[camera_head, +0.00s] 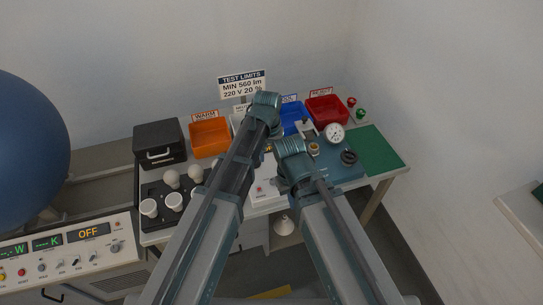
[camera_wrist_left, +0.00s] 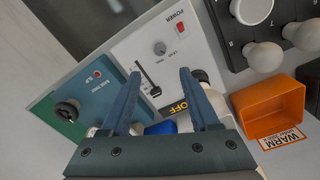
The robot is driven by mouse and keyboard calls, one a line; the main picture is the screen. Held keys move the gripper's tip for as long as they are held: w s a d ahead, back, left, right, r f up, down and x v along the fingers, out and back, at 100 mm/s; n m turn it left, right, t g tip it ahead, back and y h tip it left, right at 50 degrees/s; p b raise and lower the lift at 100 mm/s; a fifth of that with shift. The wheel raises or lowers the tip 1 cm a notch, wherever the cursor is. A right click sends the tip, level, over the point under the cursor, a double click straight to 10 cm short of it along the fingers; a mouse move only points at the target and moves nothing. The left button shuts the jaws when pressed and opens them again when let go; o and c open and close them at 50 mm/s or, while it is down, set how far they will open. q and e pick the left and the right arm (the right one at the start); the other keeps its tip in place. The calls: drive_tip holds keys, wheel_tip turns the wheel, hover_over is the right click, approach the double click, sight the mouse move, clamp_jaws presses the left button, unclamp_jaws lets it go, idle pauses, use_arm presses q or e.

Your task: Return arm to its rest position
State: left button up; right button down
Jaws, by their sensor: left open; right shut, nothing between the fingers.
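My left arm (camera_head: 228,165) comes in from the lower left of the head view and reaches over the middle of the bench. Its teal end joint (camera_head: 265,102) is in front of the bins, and its fingers are hidden there. In the left wrist view my left gripper (camera_wrist_left: 160,92) is open, its two blue fingers apart and empty over the bench equipment. My right arm (camera_head: 335,235) comes in from the lower right, its teal end joint (camera_head: 291,148) lower and right of the left one. I cannot make out the right gripper's fingers.
The bench has an orange bin (camera_head: 209,137), blue bin (camera_head: 296,117), red bin (camera_head: 326,109) and a black box (camera_head: 159,143). Several white bulbs (camera_head: 172,179) stand in a dark tray at left. A gauge (camera_head: 335,132) and green mat (camera_head: 376,150) are at right.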

use_arm(q)
drive_tip(key=shift+r+p, duration=0.4)
drive_tip(key=shift+r, duration=0.45)
use_arm(e)
drive_tip(key=shift+r, duration=0.85)
use_arm(q)
drive_tip(key=shift+f, duration=0.1)
use_arm(e)
drive_tip(key=shift+f, duration=0.1)
use_arm(q)
drive_tip(key=s+a+f+m+b, duration=0.1)
drive_tip(key=s+a, duration=0.1)
drive_tip(key=s, duration=0.6)
drive_tip(key=s+a+f+m+y+b, duration=0.1)
drive_tip(key=s+a, duration=0.2)
drive_tip(key=s, duration=0.6)
drive_tip(key=shift+a+y, duration=0.15)
drive_tip(key=shift+y, duration=0.15)
use_arm(e)
wheel_tip(320, 180, down, 2)
drive_tip(key=shift+f, duration=0.1)
